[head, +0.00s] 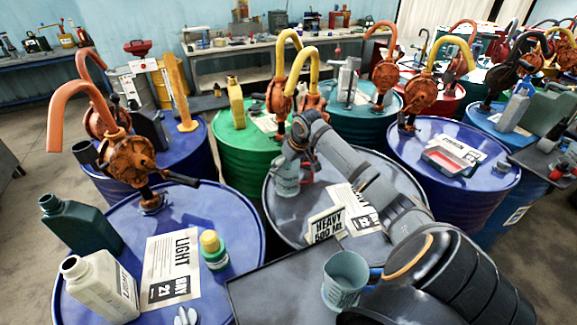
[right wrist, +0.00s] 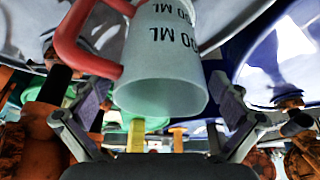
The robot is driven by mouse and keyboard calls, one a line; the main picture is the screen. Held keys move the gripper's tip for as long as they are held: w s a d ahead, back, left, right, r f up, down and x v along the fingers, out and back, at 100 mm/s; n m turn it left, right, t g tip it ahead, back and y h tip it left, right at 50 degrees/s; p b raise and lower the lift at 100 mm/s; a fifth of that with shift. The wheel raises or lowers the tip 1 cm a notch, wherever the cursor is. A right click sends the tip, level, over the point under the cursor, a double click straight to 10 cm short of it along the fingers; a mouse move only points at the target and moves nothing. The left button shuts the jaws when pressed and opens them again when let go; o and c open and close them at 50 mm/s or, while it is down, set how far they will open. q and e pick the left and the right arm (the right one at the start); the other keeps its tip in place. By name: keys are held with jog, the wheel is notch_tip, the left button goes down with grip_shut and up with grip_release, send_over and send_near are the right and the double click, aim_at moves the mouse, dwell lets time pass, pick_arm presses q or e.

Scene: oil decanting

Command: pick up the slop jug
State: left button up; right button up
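A pale translucent jug with a red handle (head: 287,182) stands at the left of the grey drum lid (head: 300,235). It fills the middle of the right wrist view (right wrist: 162,85), with ML markings and the red handle on its left. My right gripper (head: 291,150) is at this jug. Its fingers are spread, one on each side of the jug, and I see no clear grip on it. Which one is the slop jug is not marked. My left gripper is not in view.
Blue, green and red drums with rust-coloured pumps crowd around. A white bottle (head: 102,285), a dark green bottle (head: 80,228) and a small green bottle with yellow cap (head: 213,252) stand on the left blue drum. A HEAVY card (head: 327,228) stands on the grey lid.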

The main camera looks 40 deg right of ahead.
jog(key=c, duration=1.2)
jog(key=shift+c, duration=0.6)
jog(key=shift+r, duration=0.2)
